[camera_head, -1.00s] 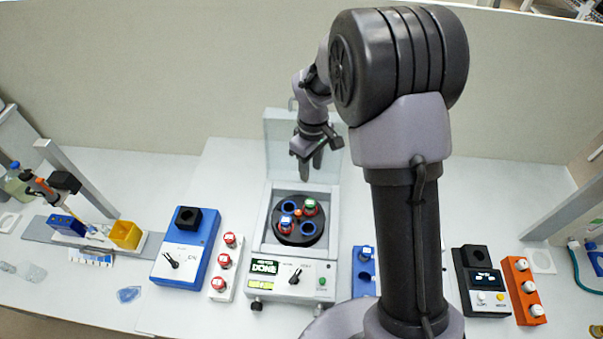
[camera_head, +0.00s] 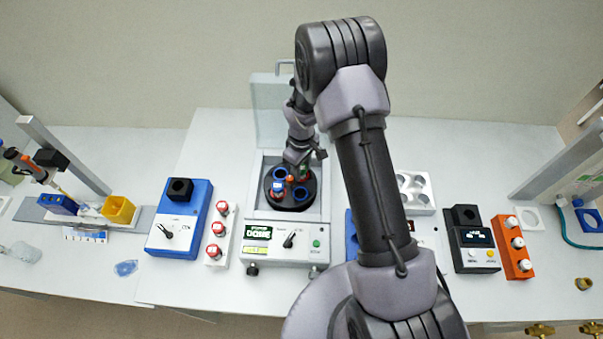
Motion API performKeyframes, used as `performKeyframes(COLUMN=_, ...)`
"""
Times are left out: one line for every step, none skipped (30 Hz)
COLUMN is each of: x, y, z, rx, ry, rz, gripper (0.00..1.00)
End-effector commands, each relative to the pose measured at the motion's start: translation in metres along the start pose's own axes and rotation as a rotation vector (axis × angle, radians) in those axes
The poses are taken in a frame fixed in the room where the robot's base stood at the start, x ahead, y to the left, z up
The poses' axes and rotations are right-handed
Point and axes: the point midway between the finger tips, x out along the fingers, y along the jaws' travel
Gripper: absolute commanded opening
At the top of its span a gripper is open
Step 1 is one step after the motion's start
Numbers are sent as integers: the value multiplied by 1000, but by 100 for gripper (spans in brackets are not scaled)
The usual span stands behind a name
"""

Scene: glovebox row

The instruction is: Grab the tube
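The open centrifuge (camera_head: 318,210) stands on the bench, its clear lid raised behind it. Its dark rotor (camera_head: 290,205) holds a tube with a blue-marked cap (camera_head: 279,185) at the left and a green-capped tube (camera_head: 304,172) at the upper right. Other rotor holes with blue rims look empty. My gripper (camera_head: 301,166) is low over the rotor, at the green-capped tube and partly covering it. The fingers are small and overlap the tube, so I cannot tell whether they touch it or are shut.
To the left are a white rack of red-capped tubes (camera_head: 217,238) and a blue device (camera_head: 180,225). To the right are a black device (camera_head: 472,240), an orange rack (camera_head: 513,245) and a white holed block (camera_head: 414,190). My arm hides part of a blue rack.

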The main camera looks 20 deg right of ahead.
Motion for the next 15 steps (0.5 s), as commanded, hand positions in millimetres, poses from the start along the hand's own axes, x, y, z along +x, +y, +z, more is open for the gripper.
performKeyframes(x=0, y=0, z=0, rx=0, ry=0, rz=0, gripper=37)
performKeyframes(x=-1, y=0, z=0, rx=0, ry=0, rz=0, gripper=37)
performKeyframes(x=-1, y=0, z=0, rx=0, ry=0, rz=0, gripper=37)
performKeyframes(x=-1, y=0, z=0, rx=0, ry=0, rz=0, gripper=33)
performKeyframes(x=-1, y=0, z=0, rx=0, ry=0, rz=0, gripper=27)
performKeyframes(x=-1, y=0, z=0, rx=0, ry=0, rz=0, gripper=19)
performKeyframes(x=-1, y=0, z=0, rx=0, ry=0, rz=0, gripper=13)
performKeyframes(x=-1, y=0, z=0, rx=0, ry=0, rz=0, gripper=7)
performKeyframes(x=-1, y=0, z=0, rx=0, ry=0, rz=0, gripper=0)
performKeyframes(x=-1, y=0, z=0, rx=0, ry=0, rz=0, gripper=0)
performKeyframes(x=-1, y=0, z=0, rx=0, ry=0, rz=0, gripper=0)
performKeyframes(x=-1, y=0, z=0, rx=-1, ry=0, rz=0, gripper=0)
performKeyframes(x=-1, y=0, z=0, rx=0, ry=0, rz=0, gripper=0)
performKeyframes(x=-1, y=0, z=0, rx=0, ry=0, rz=0, gripper=0)
performKeyframes(x=-1, y=0, z=0, rx=0, ry=0, rz=0, gripper=0)
